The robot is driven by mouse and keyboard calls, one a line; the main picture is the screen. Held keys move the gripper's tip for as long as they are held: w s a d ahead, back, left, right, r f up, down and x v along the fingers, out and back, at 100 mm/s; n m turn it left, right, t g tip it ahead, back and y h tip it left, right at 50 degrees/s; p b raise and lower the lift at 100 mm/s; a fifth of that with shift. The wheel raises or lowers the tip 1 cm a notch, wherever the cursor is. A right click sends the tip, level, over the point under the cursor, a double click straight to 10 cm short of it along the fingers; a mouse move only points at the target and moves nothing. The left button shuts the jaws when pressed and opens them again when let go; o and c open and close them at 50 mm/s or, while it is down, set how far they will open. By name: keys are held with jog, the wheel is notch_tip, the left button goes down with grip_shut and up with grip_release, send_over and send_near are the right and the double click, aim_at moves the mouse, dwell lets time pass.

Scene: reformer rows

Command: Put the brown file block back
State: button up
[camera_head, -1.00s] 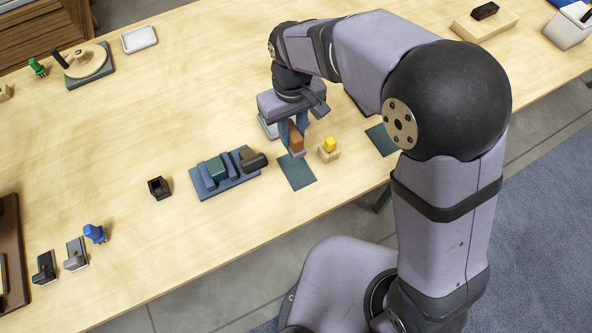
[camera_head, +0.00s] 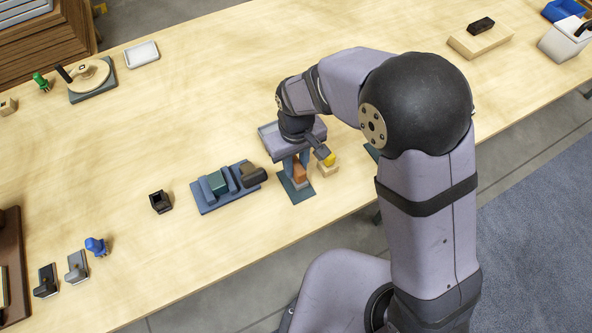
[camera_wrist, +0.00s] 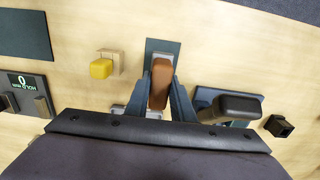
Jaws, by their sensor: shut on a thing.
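The brown file block (camera_head: 300,172) is between the fingers of my gripper (camera_head: 299,165), which is shut on it. In the wrist view the block (camera_wrist: 160,85) lies between the two blue-grey fingers (camera_wrist: 162,95). It is over the dark green mat (camera_head: 296,194), which also shows in the wrist view (camera_wrist: 163,46). A light grey part shows under the block; I cannot tell whether it touches the mat.
A yellow piece on a wooden block (camera_head: 327,170) stands close right of the mat. A small black open box (camera_head: 160,201) stands left of the rack.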

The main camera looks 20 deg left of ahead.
aim_at(296, 164)
jog(key=shift+f+p, duration=0.35)
jog(key=shift+f, duration=1.5)
jog(key=shift+f, duration=0.15)
jog(key=o, duration=1)
notch_tip(296, 164, up, 12)
jog(key=shift+r+b, duration=0.2)
jog(key=shift+b, duration=0.85)
